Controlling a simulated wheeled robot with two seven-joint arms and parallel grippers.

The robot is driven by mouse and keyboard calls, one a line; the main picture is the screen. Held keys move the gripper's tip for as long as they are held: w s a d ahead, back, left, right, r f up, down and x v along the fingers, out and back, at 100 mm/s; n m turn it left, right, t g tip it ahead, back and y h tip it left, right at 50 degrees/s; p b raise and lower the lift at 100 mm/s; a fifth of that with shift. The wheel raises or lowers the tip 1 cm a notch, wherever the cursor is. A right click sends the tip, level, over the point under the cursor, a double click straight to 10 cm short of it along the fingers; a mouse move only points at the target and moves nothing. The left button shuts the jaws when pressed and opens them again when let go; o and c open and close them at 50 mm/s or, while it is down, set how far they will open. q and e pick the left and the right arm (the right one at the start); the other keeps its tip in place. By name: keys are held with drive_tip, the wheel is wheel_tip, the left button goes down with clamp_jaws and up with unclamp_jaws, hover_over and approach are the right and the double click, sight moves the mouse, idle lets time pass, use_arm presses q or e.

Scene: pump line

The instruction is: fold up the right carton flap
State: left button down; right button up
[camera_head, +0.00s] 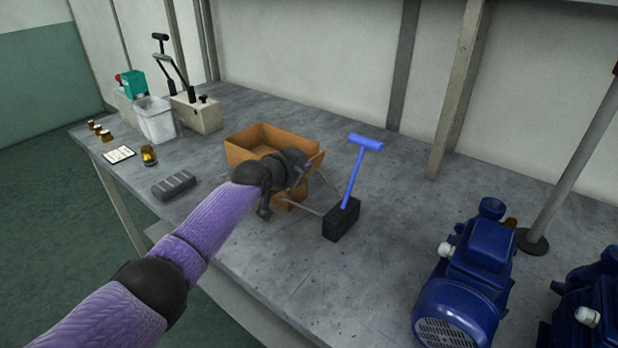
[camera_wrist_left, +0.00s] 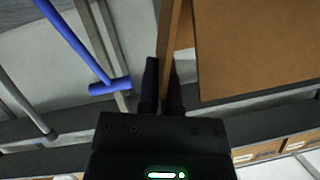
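The open brown carton (camera_head: 236,151) stands mid-table in the head view. Its right flap (camera_head: 316,162) shows beside my left gripper (camera_head: 300,170), slanting up and outward from the carton's right side. In the left wrist view the flap (camera_wrist_left: 174,30) is seen nearly edge-on, between the two dark fingers of my left gripper (camera_wrist_left: 162,88). The fingers sit close on both faces of the flap and look shut on it. A broad carton panel (camera_wrist_left: 255,50) fills the upper right there. My gripper and wrist hide part of the carton's near right side. My right gripper is not in view.
A black block with a blue T-handle (camera_head: 364,143) stands close to the right of the carton; the handle also shows in the left wrist view (camera_wrist_left: 75,40). Blue pumps (camera_head: 465,280) stand at the right. A grey block (camera_head: 173,185) and white bin (camera_head: 156,122) are left.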

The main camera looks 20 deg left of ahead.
use_arm(q)
drive_tip(key=shift+w+a+f+n+h+b, duration=0.1)
drive_tip(key=shift+w+a+n+h+b, duration=0.1)
drive_tip(key=shift+a+n+h+b, duration=0.75)
drive_tip(key=shift+w+d+g+b, duration=0.15)
drive_tip(key=shift+g+b, duration=0.25)
drive_tip(key=shift+b, duration=0.4)
drive_tip(key=shift+r+n, duration=0.2)
drive_tip(key=shift+n, duration=0.05)
drive_tip(key=shift+a+r+b, duration=0.1)
drive_tip(key=shift+a+b, duration=0.1)
drive_tip(key=shift+b, duration=0.2)
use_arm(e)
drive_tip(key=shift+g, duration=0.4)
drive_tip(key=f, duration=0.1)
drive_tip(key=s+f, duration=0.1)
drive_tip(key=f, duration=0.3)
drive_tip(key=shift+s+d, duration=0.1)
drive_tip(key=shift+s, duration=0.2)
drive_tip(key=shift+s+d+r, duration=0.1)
use_arm(q)
drive_tip(key=c, duration=0.8)
unclamp_jaws()
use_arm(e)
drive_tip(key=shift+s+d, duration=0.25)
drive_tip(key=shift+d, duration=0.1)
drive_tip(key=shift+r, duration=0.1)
